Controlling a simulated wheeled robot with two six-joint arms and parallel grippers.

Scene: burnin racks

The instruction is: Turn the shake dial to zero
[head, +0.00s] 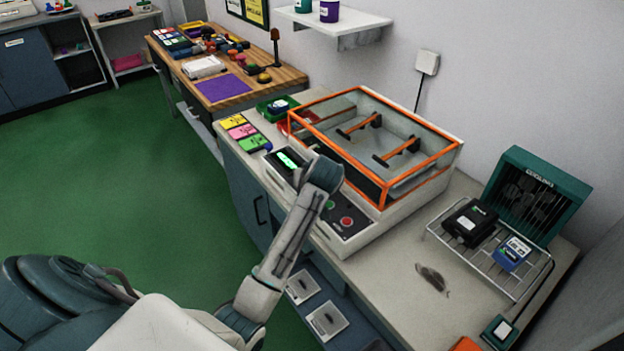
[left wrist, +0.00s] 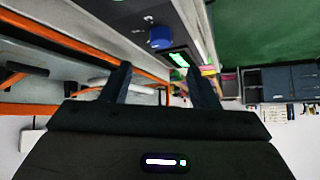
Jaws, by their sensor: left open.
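The shaker (head: 408,218) is a pale box with an orange-framed clear cover, standing on the bench. Its front panel carries a lit green display (head: 289,159), a green button (head: 330,205) and a red button (head: 347,221). The blue shake dial (left wrist: 160,37) shows in the left wrist view, beside the green display (left wrist: 179,60). The dial is hidden behind my arm in the head view, and its setting is too small to read. My left gripper (left wrist: 161,80) is open and empty, with the dial apart from its fingers. My right gripper is out of view.
The orange cover frame (head: 424,174) rises beside the panel. Coloured cards (head: 240,131) lie at the bench's left end. A wire rack (head: 480,258) with a black box and a blue box stands right, before a green fan unit (head: 537,195). Green floor is clear at left.

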